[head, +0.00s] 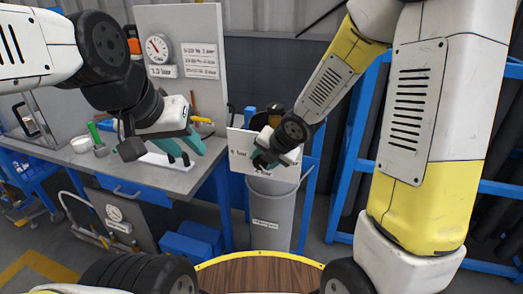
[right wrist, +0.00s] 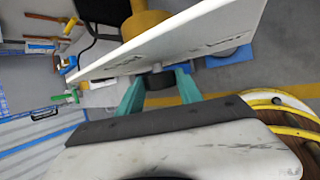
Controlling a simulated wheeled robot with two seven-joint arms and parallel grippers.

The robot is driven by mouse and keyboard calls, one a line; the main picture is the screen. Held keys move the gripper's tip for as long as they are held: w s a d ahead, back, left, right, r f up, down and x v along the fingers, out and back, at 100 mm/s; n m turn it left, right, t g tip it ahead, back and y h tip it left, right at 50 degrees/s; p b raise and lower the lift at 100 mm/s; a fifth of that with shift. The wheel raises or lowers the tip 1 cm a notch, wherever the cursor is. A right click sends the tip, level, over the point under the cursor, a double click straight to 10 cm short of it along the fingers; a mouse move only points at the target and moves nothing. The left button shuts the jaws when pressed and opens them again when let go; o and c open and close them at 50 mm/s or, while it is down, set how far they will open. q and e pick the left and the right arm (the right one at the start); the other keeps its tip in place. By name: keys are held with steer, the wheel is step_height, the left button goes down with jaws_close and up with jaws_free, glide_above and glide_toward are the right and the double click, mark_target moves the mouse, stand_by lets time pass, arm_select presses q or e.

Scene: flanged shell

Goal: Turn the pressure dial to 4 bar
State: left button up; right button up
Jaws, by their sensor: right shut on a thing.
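The white panel (head: 238,142) stands above a grey bin, with small print too small to read. My right gripper (head: 264,161) is at its front; its teal fingers also show in the right wrist view (right wrist: 159,90). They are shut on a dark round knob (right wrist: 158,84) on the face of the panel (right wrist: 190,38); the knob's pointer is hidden. A round gauge (head: 158,48) with a red needle pointing up-left is on the back board; the display (head: 163,71) below it is too small to read surely. My left gripper (head: 181,152) is open and empty above the workbench.
The grey workbench (head: 187,178) holds a white cup (head: 81,145) and tools. The grey bin (head: 269,211) stands below the panel. A second gauge (head: 115,213) is low at left. Blue boxes (head: 190,243) lie on the floor; blue racks are at right.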

steer(key=y, duration=0.1)
steer(key=m+t+y, duration=0.1)
steer(key=f+y, duration=0.1)
steer(key=y, duration=0.1)
steer(key=shift+s+d+t, duration=0.15)
steer(key=shift+d+t, duration=0.25)
steer(key=shift+f+m+t+y, duration=0.1)
steer(key=shift+m+t+y, duration=0.65)
steer(key=shift+y, duration=0.65)
steer(key=shift+d, duration=0.1)
steer(key=o, duration=1.4)
steer(key=shift+c, duration=0.2)
